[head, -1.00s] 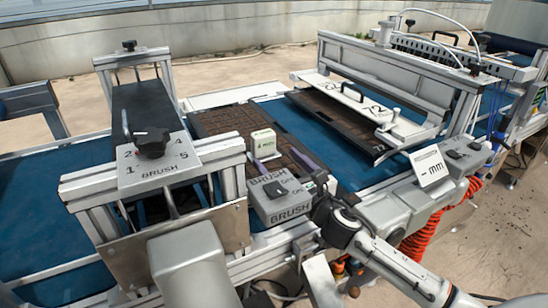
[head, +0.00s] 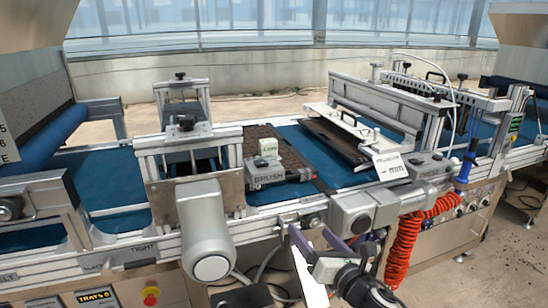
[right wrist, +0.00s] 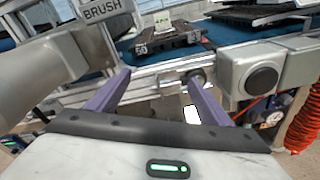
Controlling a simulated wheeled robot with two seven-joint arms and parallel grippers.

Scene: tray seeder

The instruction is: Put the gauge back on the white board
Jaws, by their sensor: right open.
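A small cream block with a green mark, which looks like the gauge (head: 268,146), stands upright on the dark tray, behind the BRUSH control box. It shows small at the top of the right wrist view (right wrist: 166,20). My right gripper (head: 314,232) has two purple fingers, open and empty, in front of the machine's front rail and well short of the block. The fingers also stand apart in the right wrist view (right wrist: 158,80). My left gripper is not in view.
The BRUSH box (head: 267,178) stands between my right gripper and the block. A sloped white "mm" sign (head: 391,168) and grey housings are at the right, above an orange coiled hose (head: 405,240). Blue belt (head: 345,176) is bare between the tray and the sign.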

